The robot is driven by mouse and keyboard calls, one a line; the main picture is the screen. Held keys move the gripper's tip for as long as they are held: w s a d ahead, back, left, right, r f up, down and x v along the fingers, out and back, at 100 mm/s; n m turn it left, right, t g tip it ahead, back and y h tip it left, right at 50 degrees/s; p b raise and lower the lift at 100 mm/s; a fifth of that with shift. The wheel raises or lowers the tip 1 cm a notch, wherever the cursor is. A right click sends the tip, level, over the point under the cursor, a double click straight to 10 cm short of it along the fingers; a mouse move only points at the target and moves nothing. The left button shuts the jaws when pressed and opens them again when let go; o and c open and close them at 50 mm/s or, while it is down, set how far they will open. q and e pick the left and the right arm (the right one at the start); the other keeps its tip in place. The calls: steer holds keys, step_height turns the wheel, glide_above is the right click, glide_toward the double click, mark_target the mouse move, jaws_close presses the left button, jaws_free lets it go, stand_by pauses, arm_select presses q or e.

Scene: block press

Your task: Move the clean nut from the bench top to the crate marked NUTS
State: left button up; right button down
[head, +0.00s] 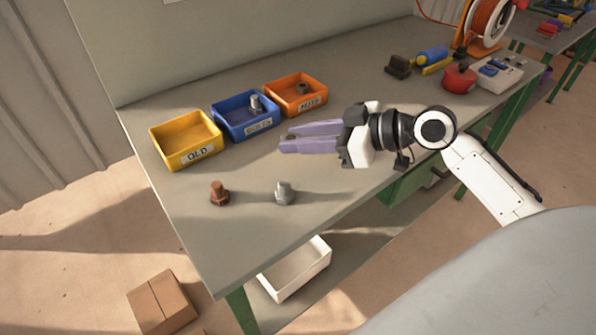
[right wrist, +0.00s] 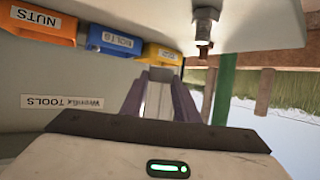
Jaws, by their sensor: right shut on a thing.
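My right gripper (head: 285,141) reaches in from the right with its purple fingers just above the bench top (head: 240,235), in front of the blue and orange crates. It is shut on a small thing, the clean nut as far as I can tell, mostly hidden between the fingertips. No loose nut shows on the bare bench. The orange crate marked NUTS (head: 320,102) stands behind the gripper with a dark nut (head: 302,88) inside. My left gripper is out of view.
The blue crate marked BOLTS (head: 235,132) holds a grey bolt (head: 255,103). The yellow crate marked OLD (head: 172,150) looks empty. A rusty bolt (head: 219,194) and a clean bolt (head: 285,191) stand near the front. Tools and a cable reel (head: 487,25) are at the far right.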

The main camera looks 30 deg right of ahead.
mark_target(300, 181)
step_height(300, 181, down, 9)
steer(key=shift+d+f, duration=0.1)
stand_by(0.3)
steer(key=shift+f+b, duration=0.15)
steer(key=shift+b, duration=0.3)
steer(key=c, duration=1.6)
jaws_free()
steer(key=shift+c, duration=0.2)
